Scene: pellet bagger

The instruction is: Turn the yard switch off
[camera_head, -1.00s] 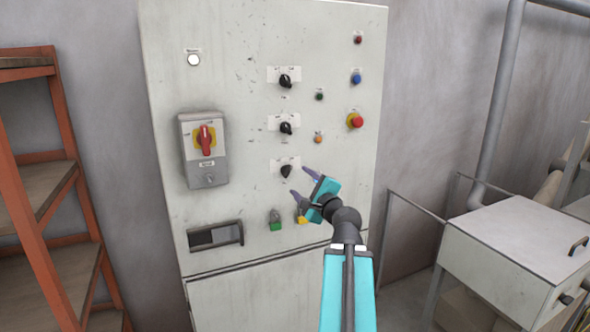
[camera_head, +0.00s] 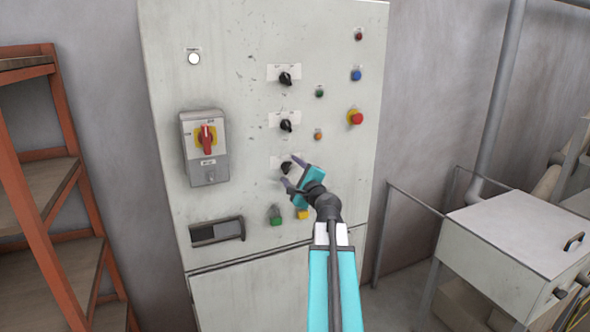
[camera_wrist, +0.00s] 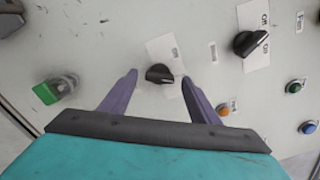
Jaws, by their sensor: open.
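Three black rotary knobs sit in a column on the pale control cabinet (camera_head: 235,90): a top knob (camera_head: 286,78), a middle knob (camera_head: 286,125) and a lowest knob (camera_head: 287,167). I cannot read their name labels, so I cannot tell which is the yard switch. My gripper (camera_head: 291,171) is open at the lowest knob, which it partly hides in the head view. In the wrist view, the lowest knob (camera_wrist: 160,74) lies between the two purple fingertips (camera_wrist: 159,77), with a gap on each side. Its pointed end aims right in that view.
A red-and-yellow main switch (camera_head: 206,140) stands out at left. A red emergency button (camera_head: 356,118) and small coloured buttons are at right. Orange shelving (camera_head: 45,190) stands left.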

